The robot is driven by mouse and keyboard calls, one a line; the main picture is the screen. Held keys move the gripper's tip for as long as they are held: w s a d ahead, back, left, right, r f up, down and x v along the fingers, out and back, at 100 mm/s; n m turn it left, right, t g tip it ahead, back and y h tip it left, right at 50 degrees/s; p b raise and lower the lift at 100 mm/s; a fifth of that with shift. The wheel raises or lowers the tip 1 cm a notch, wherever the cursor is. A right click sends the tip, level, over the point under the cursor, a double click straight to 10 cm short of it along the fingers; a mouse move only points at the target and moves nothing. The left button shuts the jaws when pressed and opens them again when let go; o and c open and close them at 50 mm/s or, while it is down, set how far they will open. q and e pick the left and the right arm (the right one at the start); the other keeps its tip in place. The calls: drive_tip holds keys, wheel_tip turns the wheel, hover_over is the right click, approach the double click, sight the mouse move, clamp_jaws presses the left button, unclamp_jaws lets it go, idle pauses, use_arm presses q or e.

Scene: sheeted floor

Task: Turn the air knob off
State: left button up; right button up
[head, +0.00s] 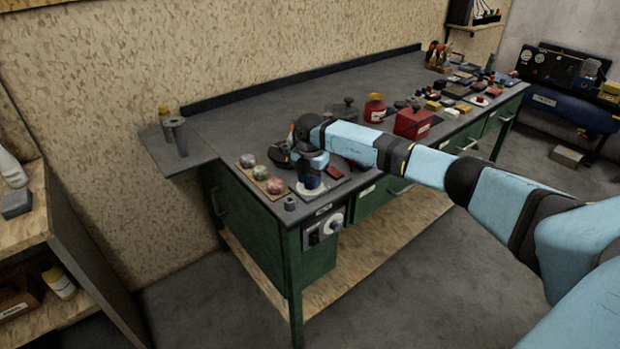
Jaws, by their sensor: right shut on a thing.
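A grey panel with a white round knob (335,222) is on the near end face of the green workbench, below its top. I cannot read the knob's setting. My right arm reaches in from the right over the bench. My right gripper (311,172) points down at the bench's near corner, behind and above the panel and apart from the knob. It is shut on a small dark item (308,183) over a pale round patch. The item is too small to make out. My left gripper is not in view.
The workbench (250,115) has a red box (412,124) and many small items along its front side. A wooden shelf (30,235) stands at left. Floor in front of the bench is clear.

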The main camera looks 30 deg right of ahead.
drive_tip(key=n, duration=0.4)
drive_tip(key=shift+n, duration=0.3)
drive_tip(key=n+b, duration=0.1)
drive_tip(key=n, duration=0.5)
drive_tip(key=n+b, duration=0.1)
drive_tip(key=n, duration=0.5)
drive_tip(key=shift+n, duration=0.4)
drive_tip(key=n, duration=0.2)
drive_tip(key=shift+n+b, duration=0.35)
drive_tip(key=shift+n, duration=0.05)
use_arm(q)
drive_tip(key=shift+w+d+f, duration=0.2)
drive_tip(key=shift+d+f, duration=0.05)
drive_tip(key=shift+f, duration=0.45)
use_arm(e)
drive_tip(key=shift+n, duration=0.6)
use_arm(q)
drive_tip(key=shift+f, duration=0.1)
use_arm(e)
drive_tip(key=shift+n, duration=0.3)
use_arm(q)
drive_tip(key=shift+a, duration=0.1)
use_arm(e)
drive_tip(key=o, duration=0.9)
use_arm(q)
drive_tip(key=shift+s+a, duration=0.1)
